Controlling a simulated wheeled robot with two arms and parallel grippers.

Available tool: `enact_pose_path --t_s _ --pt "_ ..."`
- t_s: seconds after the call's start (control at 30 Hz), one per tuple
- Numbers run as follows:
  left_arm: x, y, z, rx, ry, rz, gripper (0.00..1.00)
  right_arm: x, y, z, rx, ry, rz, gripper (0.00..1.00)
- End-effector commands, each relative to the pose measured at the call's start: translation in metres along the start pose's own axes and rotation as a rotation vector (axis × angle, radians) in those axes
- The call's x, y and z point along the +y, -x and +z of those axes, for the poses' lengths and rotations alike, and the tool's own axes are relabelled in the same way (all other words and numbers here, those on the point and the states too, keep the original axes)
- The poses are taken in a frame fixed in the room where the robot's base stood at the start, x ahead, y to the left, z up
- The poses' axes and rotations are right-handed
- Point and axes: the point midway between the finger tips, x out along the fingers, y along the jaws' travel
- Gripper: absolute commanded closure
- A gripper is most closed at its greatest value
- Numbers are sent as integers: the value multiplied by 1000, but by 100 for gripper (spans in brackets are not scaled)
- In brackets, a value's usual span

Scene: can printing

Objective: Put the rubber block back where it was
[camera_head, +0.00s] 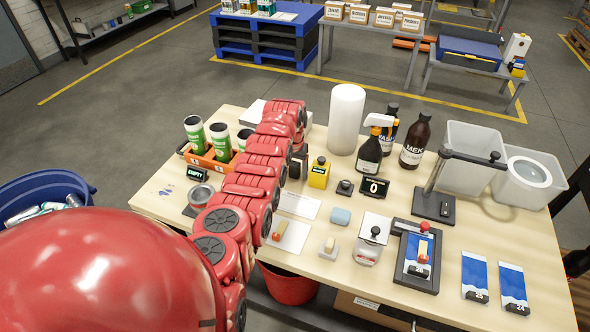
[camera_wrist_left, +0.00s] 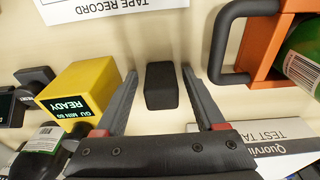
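The rubber block, a small black block (camera_wrist_left: 161,88), lies between the two fingers of my left gripper (camera_wrist_left: 159,74) in the left wrist view. The fingers are apart, with a narrow gap on each side of the block. The block seems to rest on the table, though its underside is hidden. In the head view my left gripper (camera_head: 298,164) is down at the table between the yellow block and the orange tray; the black block cannot be clearly told apart there. My right gripper is out of view.
The yellow block (camera_head: 319,173) and orange tray (camera_head: 211,161) with green cans stand close on either side. A tape record sheet (camera_wrist_left: 100,8) lies nearby. Bottles (camera_head: 369,154), a black counter display (camera_head: 374,187) and a print fixture (camera_head: 418,262) stand to the right.

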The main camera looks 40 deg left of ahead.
Motion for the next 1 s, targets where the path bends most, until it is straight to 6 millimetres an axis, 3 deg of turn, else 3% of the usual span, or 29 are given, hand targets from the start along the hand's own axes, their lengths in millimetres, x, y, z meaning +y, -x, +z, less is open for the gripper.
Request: enact_pose_path --t_s 0.27,0.53,0.67,0.87,0.9,0.93,1.0 --pt "0 2 0 0 0 0 28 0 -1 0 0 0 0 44" --pt "0 19 -2 5 0 -1 28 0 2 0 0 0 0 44" --pt "0 37 -2 7 1 -1 28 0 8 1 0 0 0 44" --pt "0 87 -2 7 0 -1 28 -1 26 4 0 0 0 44" --pt "-1 97 -1 6 1 -1 28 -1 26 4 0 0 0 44" --pt "-2 107 -1 1 3 0 28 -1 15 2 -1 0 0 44" --pt "-2 115 -1 -1 3 1 28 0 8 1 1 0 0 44"
